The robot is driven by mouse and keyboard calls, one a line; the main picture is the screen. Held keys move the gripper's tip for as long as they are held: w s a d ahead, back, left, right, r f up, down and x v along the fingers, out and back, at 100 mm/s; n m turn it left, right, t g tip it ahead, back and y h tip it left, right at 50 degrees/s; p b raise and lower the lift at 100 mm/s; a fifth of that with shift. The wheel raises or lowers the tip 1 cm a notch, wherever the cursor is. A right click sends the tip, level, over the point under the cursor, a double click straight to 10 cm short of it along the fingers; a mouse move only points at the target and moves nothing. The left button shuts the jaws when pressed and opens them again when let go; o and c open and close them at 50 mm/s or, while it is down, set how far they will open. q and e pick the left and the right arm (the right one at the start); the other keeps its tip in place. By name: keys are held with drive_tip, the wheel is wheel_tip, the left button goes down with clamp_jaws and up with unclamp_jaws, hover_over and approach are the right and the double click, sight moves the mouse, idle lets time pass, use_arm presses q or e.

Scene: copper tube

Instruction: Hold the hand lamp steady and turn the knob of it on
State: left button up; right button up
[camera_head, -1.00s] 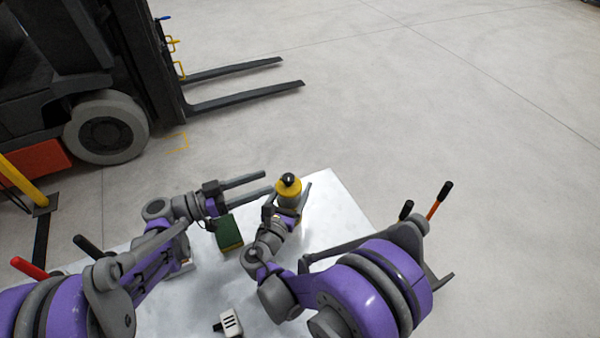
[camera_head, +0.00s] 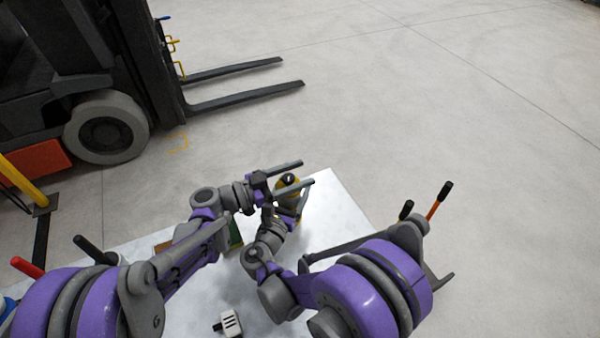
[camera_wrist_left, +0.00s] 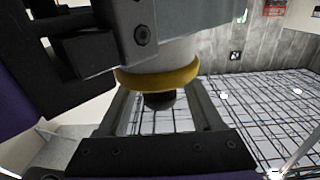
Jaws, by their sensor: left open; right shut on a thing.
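The hand lamp (camera_head: 288,198) is yellow with a dark knob (camera_head: 289,178) on top, and stands upright near the table's far edge. My right gripper (camera_head: 292,212) is shut on its body, which the gripper partly hides. My left gripper (camera_head: 306,172) is open, its two fingers reaching past the lamp's top on either side of the knob. In the left wrist view, the lamp's yellow rim (camera_wrist_left: 158,78) and dark knob (camera_wrist_left: 160,100) show between the left fingers (camera_wrist_left: 163,112). There are gaps beside the knob; contact cannot be made out.
The white table (camera_head: 342,212) is clear to the right of the lamp. A green block (camera_head: 235,236) lies partly hidden beneath my left arm. A small white device (camera_head: 231,323) lies near the front. A forklift (camera_head: 110,110) stands beyond the table at left.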

use_arm(q)
drive_tip(key=shift+w+d, duration=0.1)
drive_tip(key=shift+d, duration=0.25)
clamp_jaws()
drive_tip(key=shift+m+g, duration=0.3)
drive_tip(key=shift+g, duration=0.2)
drive_tip(key=m+g, duration=0.2)
drive_tip(key=g, duration=0.1)
drive_tip(key=s+m+g+h, duration=0.1)
drive_tip(key=m+g, duration=0.1)
drive_tip(key=g, duration=0.1)
drive_tip(key=shift+d, duration=0.1)
drive_tip(key=shift+s+m+g+y, duration=0.2)
drive_tip(key=shift+m+g, duration=0.5)
drive_tip(key=shift+g, duration=0.4)
drive_tip(key=shift+s+m+g+y, duration=0.15)
drive_tip(key=shift+s+m+g, duration=0.1)
drive_tip(key=shift+m+g, duration=0.65)
drive_tip(key=shift+s+m+g+y, duration=0.2)
drive_tip(key=shift+m+g, duration=0.3)
drive_tip(key=shift+g, duration=0.8)
